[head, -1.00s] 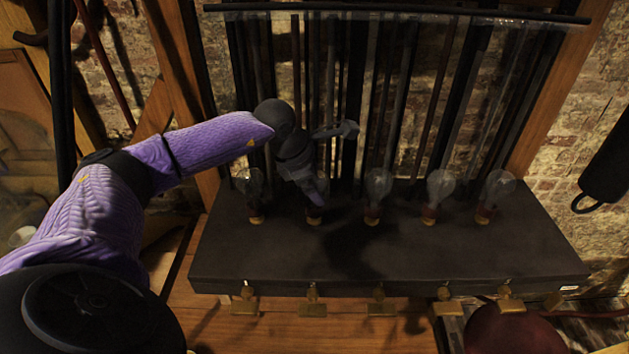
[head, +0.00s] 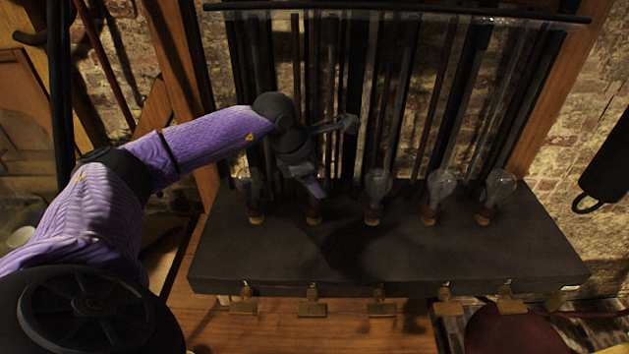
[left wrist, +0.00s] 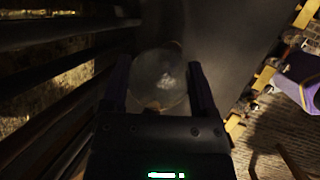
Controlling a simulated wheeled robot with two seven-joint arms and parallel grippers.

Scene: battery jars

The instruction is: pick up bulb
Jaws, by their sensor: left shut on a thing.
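Several clear glass bulbs stand in a row on a dark box, among them one in the middle (head: 377,186), one right of it (head: 439,188) and one at the far right (head: 497,188). My left gripper (head: 314,190) reaches down over the second bulb from the left, whose base (head: 315,217) shows below the fingers. In the left wrist view the glass bulb (left wrist: 160,76) sits between the two purple fingers of the left gripper (left wrist: 158,82), which is shut on it. The bulb appears upright at its place on the box. My right gripper is not in view.
The dark box (head: 375,262) has brass clamps (head: 380,303) along its front edge. Tall glass panes and dark rods (head: 440,100) rise close behind the bulbs. The leftmost bulb (head: 252,190) stands close beside the gripper. The front part of the box top is clear.

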